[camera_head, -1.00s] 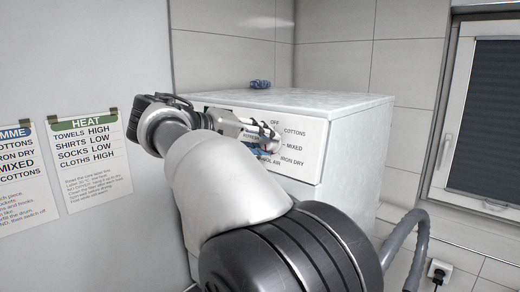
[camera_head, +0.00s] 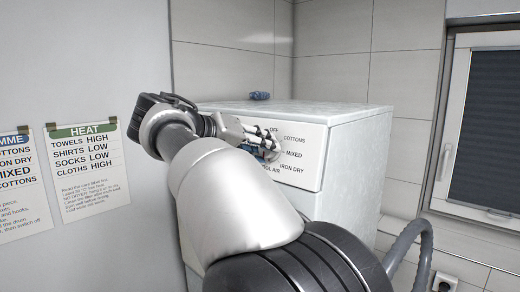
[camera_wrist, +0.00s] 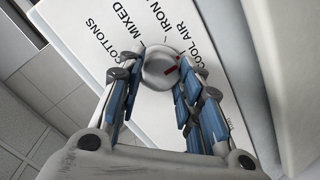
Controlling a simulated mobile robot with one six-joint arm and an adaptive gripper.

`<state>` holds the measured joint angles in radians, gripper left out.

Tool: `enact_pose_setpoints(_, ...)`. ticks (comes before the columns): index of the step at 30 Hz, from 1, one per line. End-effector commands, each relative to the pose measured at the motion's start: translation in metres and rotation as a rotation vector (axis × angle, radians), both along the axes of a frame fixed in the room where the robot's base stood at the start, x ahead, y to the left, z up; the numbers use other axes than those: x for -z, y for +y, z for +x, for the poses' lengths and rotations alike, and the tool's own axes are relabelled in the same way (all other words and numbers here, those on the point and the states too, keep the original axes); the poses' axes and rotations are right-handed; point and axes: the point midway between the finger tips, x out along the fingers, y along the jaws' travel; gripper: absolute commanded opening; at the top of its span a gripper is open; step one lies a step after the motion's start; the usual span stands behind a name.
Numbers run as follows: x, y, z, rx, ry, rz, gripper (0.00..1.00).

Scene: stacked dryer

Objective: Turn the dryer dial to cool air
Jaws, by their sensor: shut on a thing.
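The dryer (camera_head: 352,150) is a white box with a dial panel at its front. The words OFF, COTTONS, MIXED, IRON DRY and COOL AIR run around the dial. My gripper (camera_head: 270,148) reaches the panel from the left and mostly hides the dial in the head view. In the wrist view the round silver dial (camera_wrist: 156,62) sits between the fingertips of my gripper (camera_wrist: 155,70), which is shut on it. A red mark shows on the dial's side nearest the words COOL AIR (camera_wrist: 192,53). Its exact alignment is hard to tell.
A small blue object (camera_head: 259,95) lies on top of the dryer. A HEAT sheet (camera_head: 85,168) and another sheet (camera_head: 18,180) hang on the left wall. A window (camera_head: 485,130) is at the right. A grey hose (camera_head: 410,238) runs beside the dryer.

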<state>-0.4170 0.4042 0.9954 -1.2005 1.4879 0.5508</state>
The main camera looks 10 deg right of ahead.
Motion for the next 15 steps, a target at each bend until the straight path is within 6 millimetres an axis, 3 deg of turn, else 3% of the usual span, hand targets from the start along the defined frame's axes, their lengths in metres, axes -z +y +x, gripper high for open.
enact_pose_setpoints(2,0.0008,-0.0001,-0.0002,0.001,0.002,0.000,0.09)
enact_pose_setpoints(3,0.0008,-0.0001,-0.0002,0.001,0.002,0.000,0.33)
enact_pose_setpoints(12,0.0005,0.0000,-0.0001,0.000,0.001,0.000,0.53)
enact_pose_setpoints(15,0.0004,0.0000,0.0000,0.000,0.001,0.000,0.54)
